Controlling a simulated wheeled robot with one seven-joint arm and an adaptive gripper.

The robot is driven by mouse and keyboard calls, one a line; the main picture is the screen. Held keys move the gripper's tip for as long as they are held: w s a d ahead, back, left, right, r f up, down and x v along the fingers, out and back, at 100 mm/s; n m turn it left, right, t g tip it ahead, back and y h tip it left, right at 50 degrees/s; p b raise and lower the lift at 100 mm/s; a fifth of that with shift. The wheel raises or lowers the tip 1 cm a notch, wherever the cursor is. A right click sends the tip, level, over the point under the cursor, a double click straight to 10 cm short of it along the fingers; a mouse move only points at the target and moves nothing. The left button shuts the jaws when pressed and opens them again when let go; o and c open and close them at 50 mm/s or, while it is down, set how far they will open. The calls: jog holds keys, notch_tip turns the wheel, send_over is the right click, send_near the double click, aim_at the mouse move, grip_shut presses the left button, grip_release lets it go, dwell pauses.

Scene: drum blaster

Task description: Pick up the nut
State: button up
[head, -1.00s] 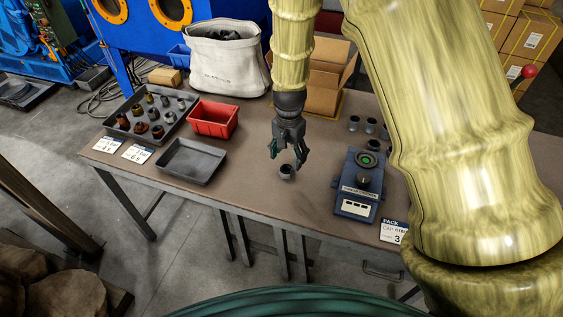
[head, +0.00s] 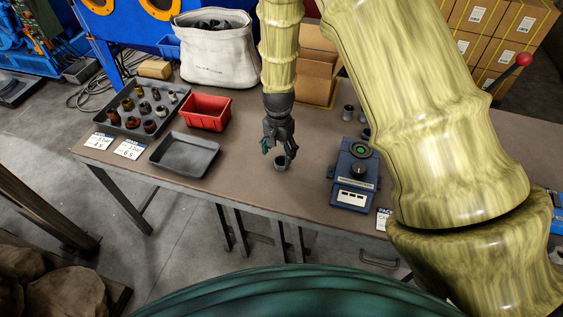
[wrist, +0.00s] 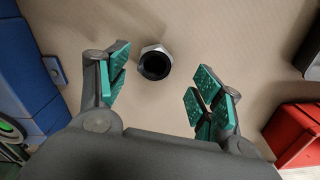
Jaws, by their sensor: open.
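The nut (wrist: 155,63) is a grey metal hex piece with a dark round hole. It stands on the table, a little ahead of and between my open fingers in the wrist view. In the head view the nut (head: 281,164) is just below my gripper (head: 280,152), near the table's front half. My gripper also shows in the wrist view (wrist: 162,90), its green finger pads spread apart with nothing between them. The nut appears apart from the pads; the exact height gap cannot be told.
On the brown table (head: 250,195), a blue device (head: 355,175) stands right of the nut. A grey empty tray (head: 185,155), a red bin (head: 205,112) and a tray of several parts (head: 125,118) are left. A white sack (head: 215,50) and an open carton (head: 318,70) stand behind.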

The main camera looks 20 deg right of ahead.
aim_at(280, 160)
jog(key=f, duration=0.1)
jog(key=f+p, duration=0.1)
jog(key=shift+s+d+f, duration=0.15)
jog(key=shift+s+f, duration=0.15)
jog(key=shift+f, duration=0.85)
jog(key=c, duration=1.2)
